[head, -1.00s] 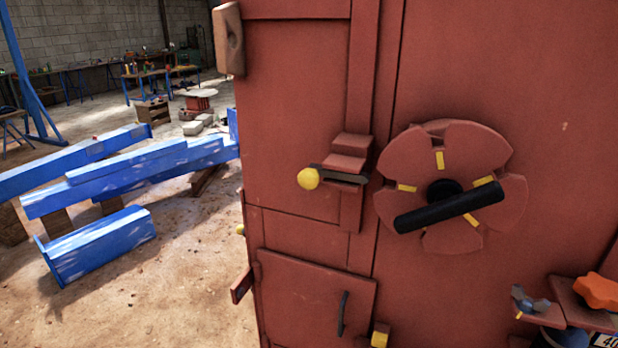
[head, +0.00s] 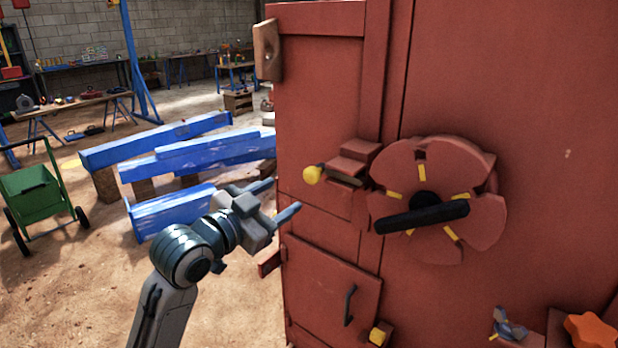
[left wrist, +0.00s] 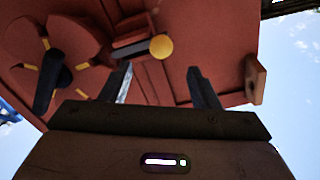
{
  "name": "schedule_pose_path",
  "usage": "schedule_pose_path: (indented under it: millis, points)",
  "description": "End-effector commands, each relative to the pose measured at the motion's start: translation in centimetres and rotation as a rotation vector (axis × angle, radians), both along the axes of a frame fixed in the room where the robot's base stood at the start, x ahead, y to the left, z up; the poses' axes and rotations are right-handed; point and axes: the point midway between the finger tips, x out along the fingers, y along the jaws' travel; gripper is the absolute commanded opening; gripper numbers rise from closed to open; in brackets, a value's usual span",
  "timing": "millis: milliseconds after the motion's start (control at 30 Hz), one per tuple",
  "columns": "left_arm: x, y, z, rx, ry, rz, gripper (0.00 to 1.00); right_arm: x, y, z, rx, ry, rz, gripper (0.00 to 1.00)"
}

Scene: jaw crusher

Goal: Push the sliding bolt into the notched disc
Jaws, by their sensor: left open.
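The sliding bolt ends in a yellow knob (head: 312,175) on its left and runs through a red bracket (head: 352,164) on the crusher's red face. The notched disc (head: 470,220) is to its right, with yellow marks and a black bar handle (head: 424,217). The bolt's right end is hidden behind the bracket, so I cannot tell whether it sits in a notch. My left gripper (head: 281,200) is open and empty, below and left of the knob and apart from it. In the left wrist view the knob (left wrist: 160,47) shows beyond and between the open fingers.
A small red door with a dark handle (head: 349,305) is below the bolt. A yellow block (head: 380,333) and an orange star-shaped knob (head: 590,331) are at the lower right. Blue beams (head: 170,212) and a green cart (head: 35,195) stand on the floor to the left.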

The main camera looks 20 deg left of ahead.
Motion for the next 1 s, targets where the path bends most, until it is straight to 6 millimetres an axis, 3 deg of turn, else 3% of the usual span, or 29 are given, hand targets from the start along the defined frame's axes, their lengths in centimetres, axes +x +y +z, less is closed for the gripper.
schedule_pose_path:
  millis: [100,267,700,1000]
  points:
    - [-0.1,-0.3,0.6,0.005,-0.013,-0.006,0.55,-0.1,-0.1,0.1,-0.001,0.002,0.0,0.36]
    - [1.3,-0.8,0.7,-0.002,-0.01,-0.006,0.55,-0.1,0.0,0.6,0.0,0.0,0.0,0.36]
    - [8.2,-3.3,0.7,0.002,-0.01,-0.006,0.55,-0.3,-0.2,2.6,-0.002,-0.004,0.001,0.36]
    - [9.8,-3.9,0.5,0.004,-0.01,-0.004,0.55,-0.2,-0.3,2.9,-0.003,-0.005,0.001,0.36]
